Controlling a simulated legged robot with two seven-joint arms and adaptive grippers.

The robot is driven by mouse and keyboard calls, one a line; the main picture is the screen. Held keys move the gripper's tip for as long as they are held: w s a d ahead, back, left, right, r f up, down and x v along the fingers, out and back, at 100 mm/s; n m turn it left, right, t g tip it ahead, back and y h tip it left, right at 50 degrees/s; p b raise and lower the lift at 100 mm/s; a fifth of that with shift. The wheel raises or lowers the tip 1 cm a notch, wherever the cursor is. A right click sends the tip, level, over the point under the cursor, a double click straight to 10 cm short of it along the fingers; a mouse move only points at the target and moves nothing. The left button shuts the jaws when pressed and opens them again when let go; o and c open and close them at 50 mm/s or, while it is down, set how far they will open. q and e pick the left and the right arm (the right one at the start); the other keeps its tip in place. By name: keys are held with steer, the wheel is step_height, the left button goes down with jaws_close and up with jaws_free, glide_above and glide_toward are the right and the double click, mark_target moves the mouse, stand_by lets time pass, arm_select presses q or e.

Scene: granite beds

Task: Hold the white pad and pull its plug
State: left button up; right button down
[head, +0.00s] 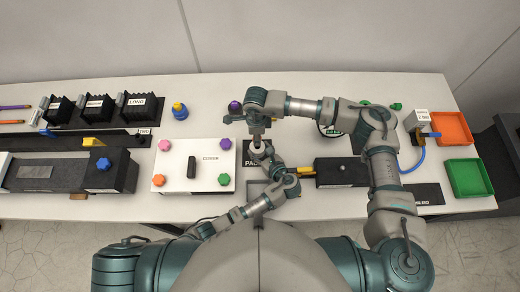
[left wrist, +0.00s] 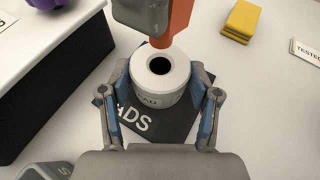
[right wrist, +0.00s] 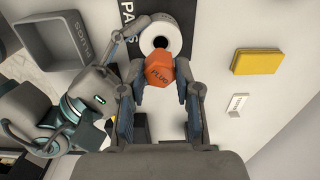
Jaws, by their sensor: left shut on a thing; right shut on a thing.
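The white pad (left wrist: 160,98) is a round ring with a dark open hole in its top. It sits at the black PADS mat (left wrist: 150,128), and my left gripper (left wrist: 160,108) is shut on its sides. The orange plug (right wrist: 168,72), marked PLUG, is between the fingers of my right gripper (right wrist: 160,88), which is shut on it. The plug is out of the hole, just above and beside the pad. The pad's hole also shows in the right wrist view. In the head view both grippers meet near the middle and mostly hide pad and plug.
A grey PLUGS bin (right wrist: 60,42) lies beside the mat. A yellow block (right wrist: 257,62) and a TESTED label (right wrist: 237,104) are on the other side. A white box (head: 212,177) with coloured knobs stands to the left. Orange (head: 452,128) and green (head: 468,178) trays are far right.

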arm_select(q)
steer(key=o, duration=1.4)
steer(key=shift+c, duration=0.2)
steer(key=v, duration=1.2)
steer(key=shift+f, duration=0.1)
arm_select(e)
steer(key=shift+r, duration=0.1)
